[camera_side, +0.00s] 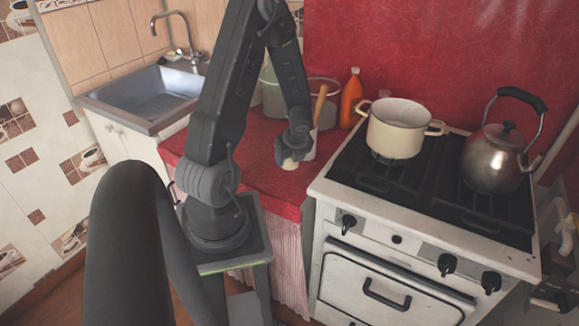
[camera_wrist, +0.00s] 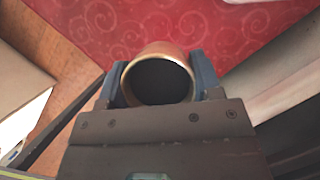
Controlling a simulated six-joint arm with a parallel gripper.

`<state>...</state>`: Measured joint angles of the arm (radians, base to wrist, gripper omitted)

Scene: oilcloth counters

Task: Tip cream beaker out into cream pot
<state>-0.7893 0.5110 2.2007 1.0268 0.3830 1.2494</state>
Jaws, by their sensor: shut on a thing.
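The cream beaker (camera_wrist: 160,52) stands between the two jaws in the wrist view, its round mouth facing the camera and its inside dark. My gripper (camera_wrist: 160,85) is shut on it, one finger on each side. In the side view my gripper (camera_side: 292,152) is low over the red counter, left of the stove, and only a small pale part of the beaker (camera_side: 289,164) shows below it. I cannot tell whether the beaker touches the counter. The cream pot (camera_side: 395,135), with two handles, stands on the back left of the stove, to the right of my gripper.
A steel kettle (camera_side: 497,158) stands on the stove (camera_side: 420,205), right of the pot. An orange bottle (camera_side: 351,98) and a container with a wooden utensil (camera_side: 320,103) stand behind my gripper. A sink (camera_side: 150,98) is at the left. The counter's front edge (camera_side: 245,187) is bare.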

